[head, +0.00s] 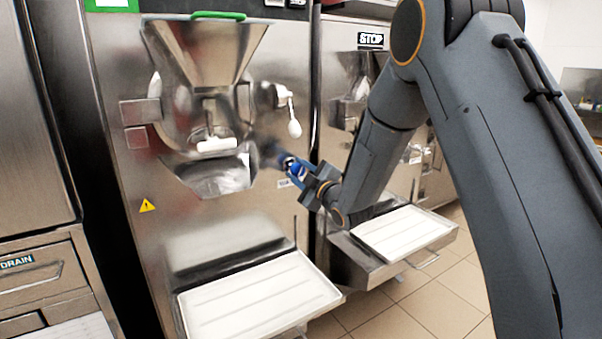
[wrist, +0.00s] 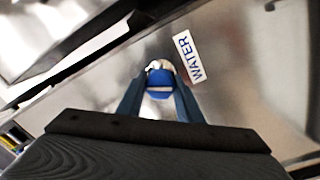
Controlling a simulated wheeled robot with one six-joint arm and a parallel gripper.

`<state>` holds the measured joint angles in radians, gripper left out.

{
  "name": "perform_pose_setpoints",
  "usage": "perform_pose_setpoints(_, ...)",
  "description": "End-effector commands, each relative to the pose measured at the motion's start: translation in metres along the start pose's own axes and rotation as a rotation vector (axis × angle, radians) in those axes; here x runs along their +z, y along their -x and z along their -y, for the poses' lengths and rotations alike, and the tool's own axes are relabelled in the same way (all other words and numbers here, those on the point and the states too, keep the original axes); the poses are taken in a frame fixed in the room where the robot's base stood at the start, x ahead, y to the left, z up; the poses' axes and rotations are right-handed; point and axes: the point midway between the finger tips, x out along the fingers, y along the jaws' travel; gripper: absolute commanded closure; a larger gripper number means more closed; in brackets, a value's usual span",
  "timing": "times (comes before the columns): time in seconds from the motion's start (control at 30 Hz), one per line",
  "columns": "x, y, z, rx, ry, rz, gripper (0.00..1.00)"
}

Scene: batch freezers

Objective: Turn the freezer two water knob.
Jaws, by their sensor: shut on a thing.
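The water knob (wrist: 160,77) is blue with a pale stem end and sits between the fingertips of my gripper (wrist: 159,92) in the wrist view. The fingers are shut on it from both sides. A white label reading WATER (wrist: 188,56) is on the steel panel just right of the knob. In the head view my gripper (head: 289,164) reaches the lower right of the near freezer's front (head: 150,230). The knob itself is mostly hidden there by the fingers. The frames do not show which number this freezer has.
A white drip tray (head: 260,297) juts out below the knob, and another tray (head: 405,232) stands out on the freezer at right. A white-tipped lever (head: 294,127) hangs just above my gripper. A drawer marked DRAIN (head: 30,270) is at far left.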

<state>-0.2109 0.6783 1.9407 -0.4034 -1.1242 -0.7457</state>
Motion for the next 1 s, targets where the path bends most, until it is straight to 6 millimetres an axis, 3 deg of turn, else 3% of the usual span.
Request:
perform_pose_setpoints(0.4,0.0,-0.002,-0.006,0.012,0.006,-0.001,0.9)
perform_pose_setpoints(0.43,0.0,-0.002,-0.006,0.012,0.006,-0.001,0.63)
perform_pose_setpoints(0.5,0.0,-0.001,-0.006,0.011,0.006,-0.001,0.51)
perform_pose_setpoints(0.83,-0.003,0.001,0.0,0.002,0.005,-0.004,0.5)
perform_pose_setpoints(1.0,-0.003,0.019,0.001,0.0,0.005,-0.004,0.5)
